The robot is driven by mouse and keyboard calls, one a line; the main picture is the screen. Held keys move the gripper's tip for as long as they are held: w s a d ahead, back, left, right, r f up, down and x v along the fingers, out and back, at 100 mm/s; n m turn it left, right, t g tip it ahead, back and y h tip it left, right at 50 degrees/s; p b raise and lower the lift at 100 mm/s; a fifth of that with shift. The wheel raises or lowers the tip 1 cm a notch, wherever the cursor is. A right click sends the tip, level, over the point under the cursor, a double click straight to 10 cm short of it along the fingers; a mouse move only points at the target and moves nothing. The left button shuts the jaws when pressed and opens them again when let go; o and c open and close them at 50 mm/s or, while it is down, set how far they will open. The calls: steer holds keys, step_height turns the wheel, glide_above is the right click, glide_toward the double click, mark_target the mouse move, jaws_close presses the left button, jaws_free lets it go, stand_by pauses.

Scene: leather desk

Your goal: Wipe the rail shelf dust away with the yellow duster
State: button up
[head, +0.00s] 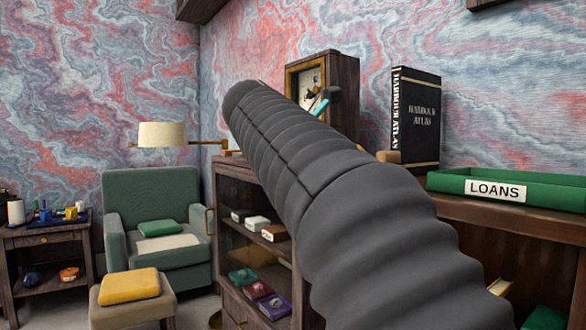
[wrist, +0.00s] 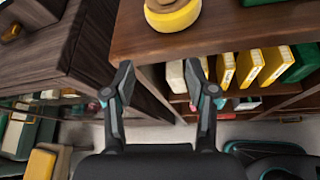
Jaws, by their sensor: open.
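A round yellow pad with a pale wooden top, seemingly the yellow duster (wrist: 175,17), sits on a brown wooden top (wrist: 235,30) at the upper edge of the wrist view. Its upper part is cut off by the frame. My gripper (wrist: 160,78) is open, with nothing between its fingers, below the duster in the picture and apart from it. In the head view my dark arm hides much of the middle, and a tan wooden knob (head: 388,157) shows just past it. I cannot make out any dust, nor tell which surface is the rail shelf.
A green LOANS tray (head: 510,189) and a black atlas (head: 415,120) stand on the right-hand wooden top. A wooden clock (head: 340,85) stands behind my arm. A glass-fronted cabinet (head: 232,195), a green armchair (head: 155,225) and a stool with a yellow cushion (head: 130,287) are left.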

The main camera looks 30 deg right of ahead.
steer(key=n+g+h, duration=0.1)
steer(key=g+h, duration=0.1)
glide_toward(395, 155)
steer(key=w+a+r, duration=0.1)
steer(key=a, duration=0.1)
steer(key=shift+n, duration=0.3)
steer(key=x, duration=0.9)
steer(key=shift+w+r, duration=0.15)
steer(key=shift+r, duration=0.05)
steer(key=shift+f+b+x, duration=0.1)
steer(key=shift+b+x, duration=0.2)
steer(key=shift+x, duration=1.05)
steer(key=shift+f+b+x, duration=0.15)
steer(key=shift+b+x, duration=0.1)
steer(key=shift+x, duration=1.05)
steer(key=shift+a, duration=0.1)
jaws_close()
